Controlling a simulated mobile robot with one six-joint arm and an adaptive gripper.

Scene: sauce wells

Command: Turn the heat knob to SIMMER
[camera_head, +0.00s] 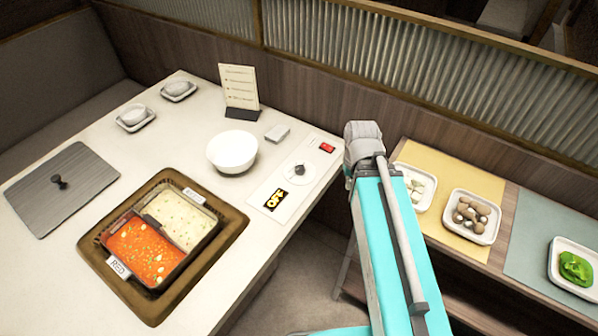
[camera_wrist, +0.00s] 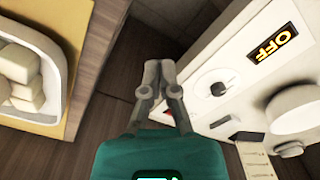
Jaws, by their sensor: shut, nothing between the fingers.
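The heat knob (camera_head: 299,170) is a small dark knob on a round white dial on the control panel at the table's right edge. In the wrist view the knob (camera_wrist: 218,88) lies right of my gripper (camera_wrist: 158,64), which is shut, empty and apart from it. A black label (camera_head: 275,200) on the panel reads OFF in yellow; it also shows in the wrist view (camera_wrist: 273,42). No SIMMER marking is legible. In the head view my arm stands right of the panel, and the fingertips are hidden.
A split pot (camera_head: 152,272) of red and pale broth sits in the table. A white bowl (camera_head: 232,151), a small white box (camera_head: 277,132) and a menu stand (camera_head: 239,88) are near the panel. A side shelf at right holds trays of tofu (camera_head: 421,203), mushrooms (camera_head: 470,245) and greens (camera_head: 571,283).

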